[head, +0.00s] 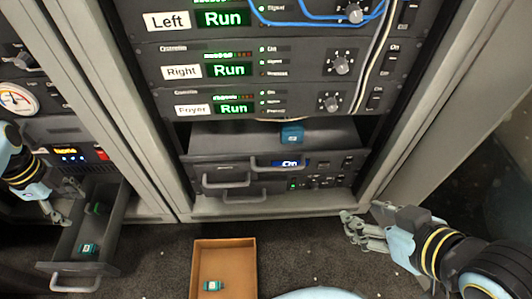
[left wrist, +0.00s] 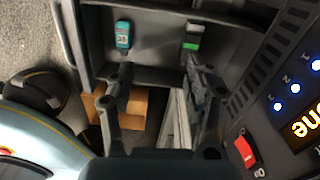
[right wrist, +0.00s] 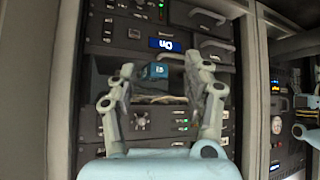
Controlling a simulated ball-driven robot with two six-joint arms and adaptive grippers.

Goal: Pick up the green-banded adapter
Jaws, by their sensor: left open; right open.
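The green-banded adapter (head: 98,208) lies in the open drawer (head: 77,281) at the left. In the left wrist view the green-banded adapter (left wrist: 192,40) is dark with a bright green band and a pale end. A teal adapter with a pale label (head: 87,249) lies nearer the drawer's front; it also shows in the left wrist view (left wrist: 123,37). My left gripper (head: 66,200) is open and empty, just left of the green-banded adapter, with its fingers toward the drawer. My right gripper (head: 358,232) is open and empty in front of the rack's right side.
A brown open box (head: 247,262) on the dark carpet holds a teal adapter (head: 213,286). Another teal piece (head: 291,133) sits on a rack unit. Cables hang at the rack's upper right. A grey post (head: 128,110) stands between the left cabinet and the rack.

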